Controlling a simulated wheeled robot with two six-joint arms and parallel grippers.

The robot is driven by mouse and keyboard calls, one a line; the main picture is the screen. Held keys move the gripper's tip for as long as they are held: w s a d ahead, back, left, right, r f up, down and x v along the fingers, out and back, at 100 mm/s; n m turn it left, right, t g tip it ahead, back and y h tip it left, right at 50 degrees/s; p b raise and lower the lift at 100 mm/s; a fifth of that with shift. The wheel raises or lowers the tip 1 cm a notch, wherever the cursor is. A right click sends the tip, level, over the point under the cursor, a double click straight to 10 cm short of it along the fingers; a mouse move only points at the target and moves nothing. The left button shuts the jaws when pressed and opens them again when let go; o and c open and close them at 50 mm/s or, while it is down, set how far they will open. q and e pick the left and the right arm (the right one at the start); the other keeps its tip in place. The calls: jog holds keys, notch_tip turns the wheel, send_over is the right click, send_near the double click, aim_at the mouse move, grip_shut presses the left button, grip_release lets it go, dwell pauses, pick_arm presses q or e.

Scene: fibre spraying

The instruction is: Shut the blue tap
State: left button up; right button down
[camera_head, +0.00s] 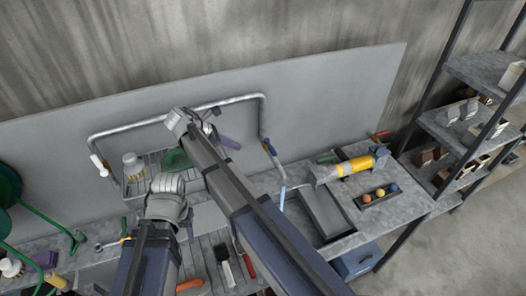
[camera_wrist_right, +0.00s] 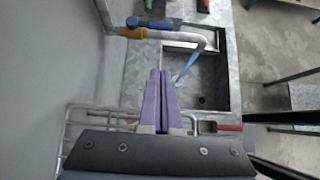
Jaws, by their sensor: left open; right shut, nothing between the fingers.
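The blue tap (camera_wrist_right: 155,22) is a blue handle on a pale pipe with an orange-yellow collar, at the top of the right wrist view. In the head view it is small (camera_head: 270,147), right of my right gripper. A light-blue stream (camera_wrist_right: 188,64) hangs from the pipe's bent end over the grey basin (camera_wrist_right: 222,104); the stream also shows in the head view (camera_head: 282,196). My right gripper (camera_wrist_right: 160,72) has purple fingers, shut and empty, apart from the tap. My left gripper (camera_head: 188,228) is open over the bench, partly hidden by its own wrist.
A metal rail (camera_head: 180,113) runs behind my arms along the grey back panel. Shelves stand far right.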

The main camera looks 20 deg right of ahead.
jog(key=shift+f, duration=0.1)
jog(key=b, duration=0.7)
send_near(270, 147)
jog(key=f, duration=0.2)
jog(key=s+d+f, duration=0.1)
jog(key=f, duration=0.1)
jog(key=s+d+f, duration=0.1)
jog(key=f, duration=0.1)
jog(key=shift+d, duration=0.7)
jog(key=shift+s+d+n, duration=0.15)
jog(key=shift+d+n, duration=0.05)
jog(key=shift+n, duration=0.1)
